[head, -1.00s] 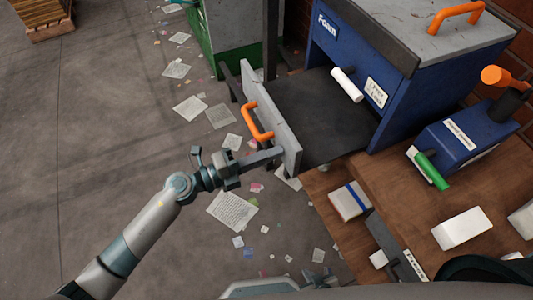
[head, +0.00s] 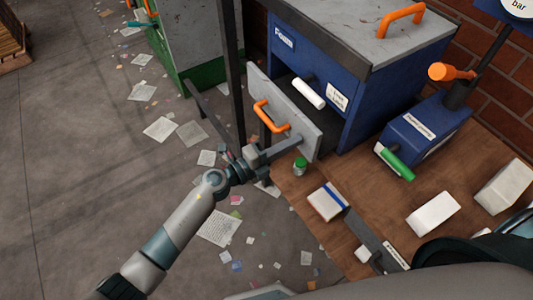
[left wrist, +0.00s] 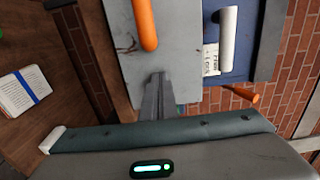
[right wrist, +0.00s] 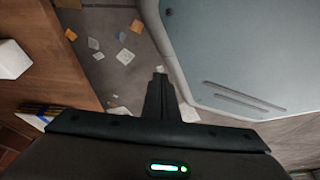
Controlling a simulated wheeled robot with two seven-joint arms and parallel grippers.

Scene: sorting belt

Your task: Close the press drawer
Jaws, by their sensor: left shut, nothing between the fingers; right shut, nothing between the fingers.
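The press (head: 365,65) is a blue box with a grey top at the table's back edge. Its drawer has a grey front panel (head: 297,117) with an orange handle (head: 271,116). The panel stands a short way out from the body, with a narrow dark gap behind it. My left gripper (head: 295,146) is shut and empty, its fingertips at the panel's lower right part, beside the handle. The left wrist view shows the fingers (left wrist: 157,90) against the panel (left wrist: 175,50). My right gripper (right wrist: 160,80) is shut and empty, away from the press.
A white lever (head: 308,93) sticks out of the press. A blue device with a green handle (head: 397,163) stands right. Papers litter the floor.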

